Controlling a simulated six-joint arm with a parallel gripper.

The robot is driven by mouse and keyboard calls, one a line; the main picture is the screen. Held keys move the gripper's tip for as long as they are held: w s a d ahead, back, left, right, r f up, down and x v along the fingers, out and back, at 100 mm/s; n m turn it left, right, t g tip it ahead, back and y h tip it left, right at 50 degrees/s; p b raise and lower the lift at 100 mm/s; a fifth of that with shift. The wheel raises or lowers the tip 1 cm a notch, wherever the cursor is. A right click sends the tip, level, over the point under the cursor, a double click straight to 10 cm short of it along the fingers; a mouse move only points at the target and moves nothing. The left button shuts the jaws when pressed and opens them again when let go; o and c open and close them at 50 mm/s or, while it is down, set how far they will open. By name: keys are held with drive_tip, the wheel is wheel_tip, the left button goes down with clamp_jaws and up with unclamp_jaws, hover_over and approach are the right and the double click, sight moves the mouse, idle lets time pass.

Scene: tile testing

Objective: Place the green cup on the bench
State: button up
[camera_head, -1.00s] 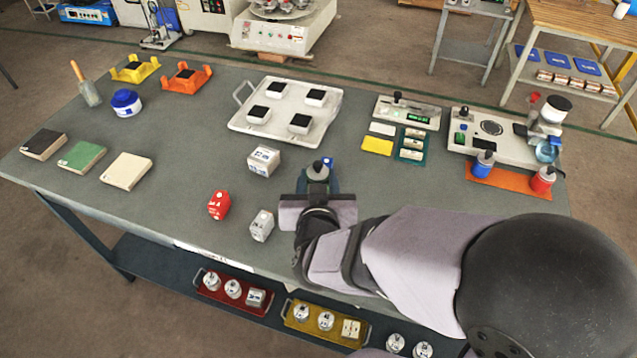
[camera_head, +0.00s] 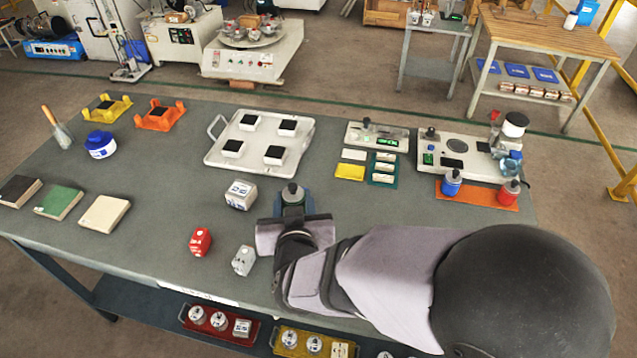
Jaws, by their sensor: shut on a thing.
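My gripper (camera_head: 293,205) is over the middle of the bench, at its near half. It is shut on a small grey round piece with a dark knob (camera_head: 292,192). The fingers and wrist hide most of that piece, and I cannot tell whether it touches the bench. I see no cup that is clearly green. The long grey-topped bench (camera_head: 150,235) lies under my arm.
A white cube (camera_head: 241,194), a red block (camera_head: 200,241) and a light grey block (camera_head: 243,260) stand left of my gripper. A white tray (camera_head: 213,157) with several dark-topped blocks is behind. Test devices (camera_head: 455,150) stand at right.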

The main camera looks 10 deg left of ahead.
wheel_tip(320, 180, down, 4)
drive_tip(key=b, duration=0.2)
drive_tip(key=shift+r+b, duration=0.15)
drive_tip(key=shift+b, duration=0.25)
drive_tip(key=shift+f+b, duration=0.6)
drive_tip(key=shift+f, duration=4.1)
drive_tip(key=shift+f, duration=0.1)
drive_tip(key=shift+f, duration=0.15)
drive_tip(key=o, duration=1.1)
drive_tip(key=shift+o, duration=0.2)
